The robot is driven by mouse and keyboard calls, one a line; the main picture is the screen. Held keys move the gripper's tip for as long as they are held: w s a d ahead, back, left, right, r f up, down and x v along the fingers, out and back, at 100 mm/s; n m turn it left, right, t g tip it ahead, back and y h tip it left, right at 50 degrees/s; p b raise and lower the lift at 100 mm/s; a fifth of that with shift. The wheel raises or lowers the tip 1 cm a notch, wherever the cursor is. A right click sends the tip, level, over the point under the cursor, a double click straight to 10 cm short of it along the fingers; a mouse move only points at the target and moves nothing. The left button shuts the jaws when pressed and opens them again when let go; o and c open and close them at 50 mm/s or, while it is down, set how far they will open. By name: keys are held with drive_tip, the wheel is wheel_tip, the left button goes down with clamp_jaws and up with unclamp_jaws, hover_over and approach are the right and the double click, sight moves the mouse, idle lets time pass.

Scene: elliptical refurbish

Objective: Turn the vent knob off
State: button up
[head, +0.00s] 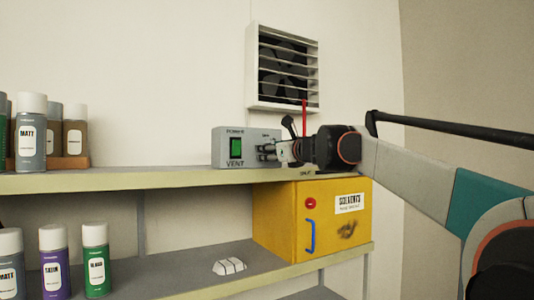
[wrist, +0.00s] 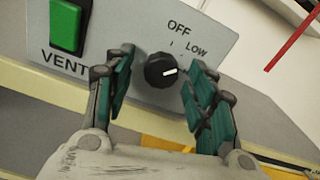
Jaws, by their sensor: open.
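The vent control box (head: 222,147) is grey and stands on the upper shelf below the wall vent. In the wrist view the box (wrist: 206,22) shows the labels OFF and LOW and a round black vent knob (wrist: 158,72). The knob's white pointer mark is turned to the right, below the LOW label, not at the OFF tick. My gripper (wrist: 158,86) is open, with one finger on each side of the knob. I cannot tell whether either finger touches it. In the head view my gripper (head: 278,151) is at the box's right part and hides the knob.
A green power switch (wrist: 67,25) is left of the knob. The slatted vent (head: 284,68) has a red strip (head: 304,88) below it. A yellow solvents box (head: 280,220) sits under the upper shelf (head: 150,181). Spray cans (head: 31,135) stand at the left.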

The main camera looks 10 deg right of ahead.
drive_tip(key=shift+s+r, duration=0.15)
drive_tip(key=shift+s, duration=0.1)
drive_tip(key=shift+c, duration=0.2)
drive_tip(key=shift+w, duration=0.1)
drive_tip(key=c, duration=1)
drive_tip(key=shift+n, duration=0.3)
drive_tip(key=n+p, duration=0.3)
drive_tip(key=n, duration=0.5)
drive_tip(key=shift+d, duration=0.1)
drive_tip(key=shift+n, duration=0.3)
drive_tip(key=o, duration=1)
